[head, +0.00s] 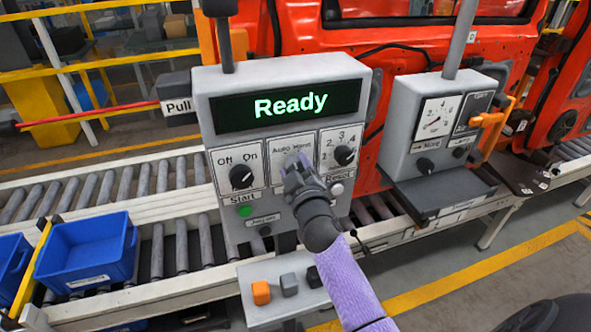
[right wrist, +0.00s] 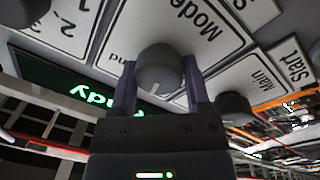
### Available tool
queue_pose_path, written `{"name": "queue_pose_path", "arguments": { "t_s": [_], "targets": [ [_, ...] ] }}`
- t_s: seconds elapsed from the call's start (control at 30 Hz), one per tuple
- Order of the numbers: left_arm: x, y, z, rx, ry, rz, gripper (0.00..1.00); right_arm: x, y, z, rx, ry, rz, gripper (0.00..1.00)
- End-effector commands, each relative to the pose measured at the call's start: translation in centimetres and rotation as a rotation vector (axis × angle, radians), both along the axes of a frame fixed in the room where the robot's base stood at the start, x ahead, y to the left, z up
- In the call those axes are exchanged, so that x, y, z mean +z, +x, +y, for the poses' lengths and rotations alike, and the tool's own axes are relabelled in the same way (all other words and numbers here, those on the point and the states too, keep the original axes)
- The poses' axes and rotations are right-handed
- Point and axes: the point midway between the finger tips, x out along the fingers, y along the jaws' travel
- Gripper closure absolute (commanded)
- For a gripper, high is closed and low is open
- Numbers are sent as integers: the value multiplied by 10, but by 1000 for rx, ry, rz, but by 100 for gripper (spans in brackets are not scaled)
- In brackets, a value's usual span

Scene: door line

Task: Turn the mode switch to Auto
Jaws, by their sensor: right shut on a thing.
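The grey control box (head: 226,175) shows "Ready" on its green-lit display (head: 291,106). The middle plate, lettered "Auto" and another partly covered word, carries the mode switch, which my right gripper (head: 296,172) mostly hides in the head view. In the right wrist view, the mode switch is a round dark grey knob (right wrist: 158,68) beside the lettering "Mode". The two fingers of my right gripper (right wrist: 158,85) stand on either side of the knob, shut on it. A short pale mark on the knob faces the lower part of that view. My left gripper is not in view.
The Off/On knob (head: 241,177) and the 1-to-4 selector (head: 344,155) flank the mode switch closely. The green start button (head: 245,211) is below. A gauge box (head: 400,140) stands to the right. Blue bins (head: 88,250) sit on the roller line at left.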

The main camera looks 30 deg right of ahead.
Motion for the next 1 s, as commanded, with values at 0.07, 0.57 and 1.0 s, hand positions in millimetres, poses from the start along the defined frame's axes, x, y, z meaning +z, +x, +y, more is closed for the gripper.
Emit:
{"name": "queue_pose_path", "arguments": {
  "t_s": [0.07,0.57,1.0],
  "targets": [
    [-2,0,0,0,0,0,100,-2,0,0,0,-63,17,98],
    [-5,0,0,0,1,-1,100,-1,0,0,1,-364,88,98],
    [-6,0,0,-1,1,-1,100,-1,0,0,1,-425,103,98]
  ]
}}
